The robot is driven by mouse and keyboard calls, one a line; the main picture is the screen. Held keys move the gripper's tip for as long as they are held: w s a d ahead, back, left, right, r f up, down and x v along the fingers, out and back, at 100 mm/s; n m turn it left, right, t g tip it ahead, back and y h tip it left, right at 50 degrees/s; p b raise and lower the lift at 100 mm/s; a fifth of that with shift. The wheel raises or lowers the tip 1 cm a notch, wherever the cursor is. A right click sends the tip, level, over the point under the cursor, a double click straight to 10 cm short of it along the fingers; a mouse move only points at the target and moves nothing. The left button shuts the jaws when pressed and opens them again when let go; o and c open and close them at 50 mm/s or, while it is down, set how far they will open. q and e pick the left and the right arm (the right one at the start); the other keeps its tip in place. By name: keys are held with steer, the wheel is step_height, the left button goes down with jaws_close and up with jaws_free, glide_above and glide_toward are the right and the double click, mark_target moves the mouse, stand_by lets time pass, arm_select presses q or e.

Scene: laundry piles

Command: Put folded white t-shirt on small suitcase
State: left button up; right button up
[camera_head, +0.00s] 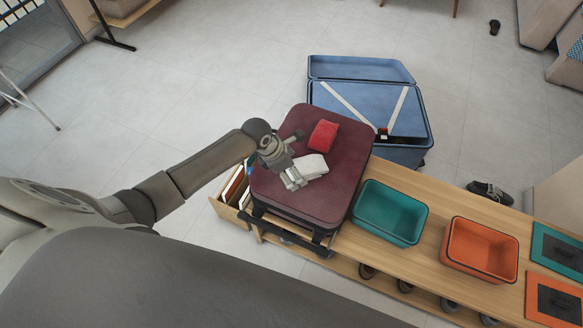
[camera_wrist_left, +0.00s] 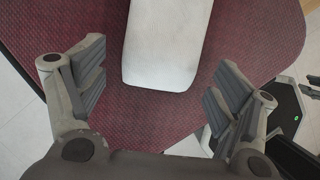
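The folded white t-shirt (camera_head: 310,167) lies on the dark red top of the small suitcase (camera_head: 275,190), near its middle. My left gripper (camera_head: 292,180) is just above the suitcase at the near-left end of the t-shirt. In the left wrist view my left gripper (camera_wrist_left: 160,90) is open, with the end of the white t-shirt (camera_wrist_left: 165,50) between and ahead of its fingers. The fingers appear apart from the cloth. The maroon suitcase top (camera_wrist_left: 60,25) fills the background there.
A folded red cloth (camera_head: 323,136) lies on the same suitcase. An open blue suitcase (camera_head: 365,100) stands on the floor behind. A teal bin (camera_head: 390,212) and an orange bin (camera_head: 480,249) stand on the wooden bench (camera_head: 432,244) to the right. An open drawer (camera_head: 233,193) is at the left.

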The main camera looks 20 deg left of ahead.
arm_select(q)
steer(key=v, duration=1.2)
steer(key=shift+r, duration=0.2)
